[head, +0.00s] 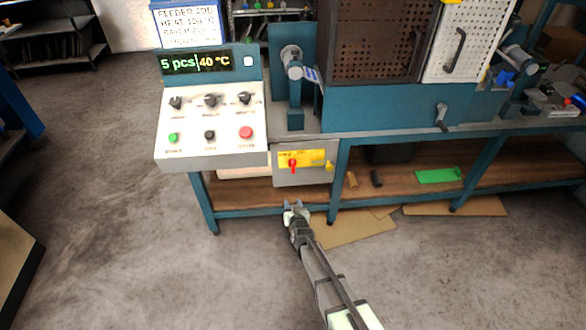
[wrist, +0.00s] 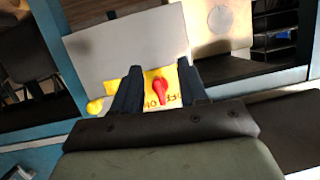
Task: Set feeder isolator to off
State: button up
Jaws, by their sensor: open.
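The feeder isolator is a red rotary handle (head: 292,165) on a yellow plate (head: 313,157), on the front of a grey box (head: 290,178) under the bench. In the head view the handle points roughly up and down. My gripper (head: 293,204) is below and in front of the box, apart from it. In the wrist view the red handle (wrist: 160,90) shows between the two dark fingers of my gripper (wrist: 158,82), with a gap beyond the fingertips. The jaws are open and empty. The lettering on the plate is partly hidden and too small to read surely.
A control panel (head: 210,130) with knobs and buttons stands above left; its display (head: 197,63) reads "5 pcs 40 °C". A teal bench leg (head: 336,185) stands right of the box. A green tray (head: 438,175) lies on the lower shelf.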

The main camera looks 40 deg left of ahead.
aim_at(293, 170)
notch_tip(293, 170, up, 6)
jog(key=w+t+y, duration=0.2)
jog(key=t, duration=0.2)
jog(key=x, duration=1.3)
jog(key=shift+w+a+f, duration=0.15)
jog(key=shift+f, duration=0.05)
grip_shut()
